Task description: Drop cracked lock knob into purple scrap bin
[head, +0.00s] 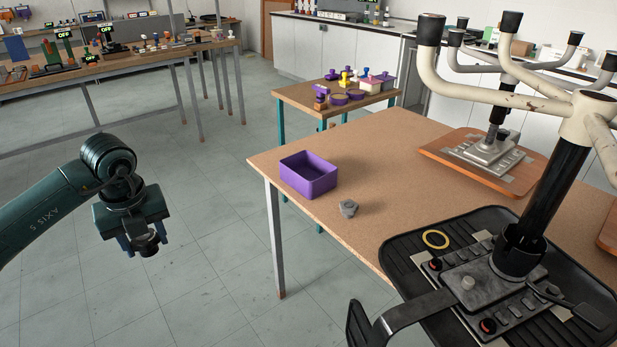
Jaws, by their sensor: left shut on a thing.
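My left gripper (143,240) is over the floor at the left, apart from the table and pointing down. It is shut on a small dark round knob (148,244), partly hidden by the fingers; no crack can be made out at this size. The purple scrap bin (310,184) stands open at the left end of the brown table, to the right of and beyond my gripper. Its visible inside looks empty. My right gripper is not in view.
A grey lobed part (348,208) lies on the table (395,180) in front of the bin. An upturned chair with a black seat (400,250) and pale legs fills the right. A yellow ring (435,239) lies on the seat. A smaller table (300,95) holds purple items behind.

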